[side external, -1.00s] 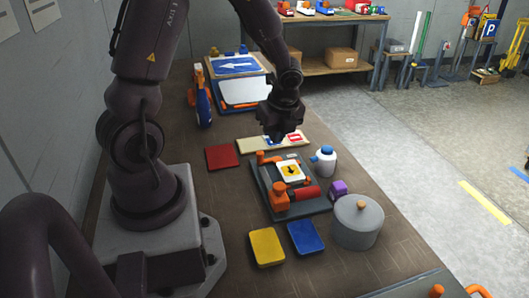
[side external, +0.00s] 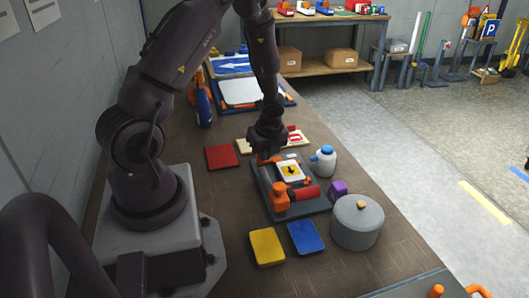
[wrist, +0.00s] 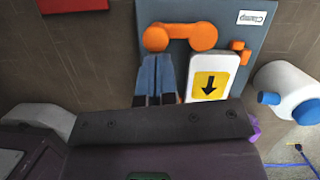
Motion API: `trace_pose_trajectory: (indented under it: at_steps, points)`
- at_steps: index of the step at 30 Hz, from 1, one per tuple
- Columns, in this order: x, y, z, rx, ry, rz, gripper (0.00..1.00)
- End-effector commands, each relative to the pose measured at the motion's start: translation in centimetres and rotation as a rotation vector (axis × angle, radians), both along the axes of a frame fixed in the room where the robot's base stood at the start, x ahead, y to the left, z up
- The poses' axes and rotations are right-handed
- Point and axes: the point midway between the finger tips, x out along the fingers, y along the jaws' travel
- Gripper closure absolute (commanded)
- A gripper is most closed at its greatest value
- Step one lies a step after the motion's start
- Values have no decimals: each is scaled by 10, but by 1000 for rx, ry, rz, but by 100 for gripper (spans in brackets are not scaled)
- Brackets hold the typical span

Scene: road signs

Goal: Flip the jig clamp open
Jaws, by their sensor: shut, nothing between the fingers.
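The jig is a blue-grey board on the bench (side external: 263,190), carrying a white plate (side external: 290,171) with a black down arrow on yellow. An orange clamp bar with rounded ends (wrist: 185,33) lies along the jig's far end; the wrist view shows a "Clamp" label (wrist: 257,18) beside it. My gripper (side external: 266,154) is low over that far end, beside the plate. Its shut fingers (wrist: 156,62) point at the bar's left end, very close; I cannot tell if they touch. An orange block (side external: 280,196) and red cylinder (side external: 305,193) occupy the near end.
A red square (side external: 221,157) lies left; yellow (side external: 267,247) and blue (side external: 305,237) squares lie in front.

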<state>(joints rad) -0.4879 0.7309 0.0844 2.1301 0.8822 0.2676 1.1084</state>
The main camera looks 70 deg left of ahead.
Motion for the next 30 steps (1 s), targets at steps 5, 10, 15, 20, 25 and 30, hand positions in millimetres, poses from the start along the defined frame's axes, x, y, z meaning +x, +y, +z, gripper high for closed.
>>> trace_pose_trajectory:
  at_steps: [5, 10, 15, 20, 25, 30]
  points:
    - [0, 0, 0, 0, 0, 0, 100]
    - [0, 0, 0, 0, 0, -9, 100]
    - [-1, 2, 0, 0, -1, -48, 100]
    - [-2, 3, 0, 0, 0, -70, 100]
    - [-3, 4, 0, 0, 0, -96, 100]
    - [-3, 6, 0, 0, 0, -128, 100]
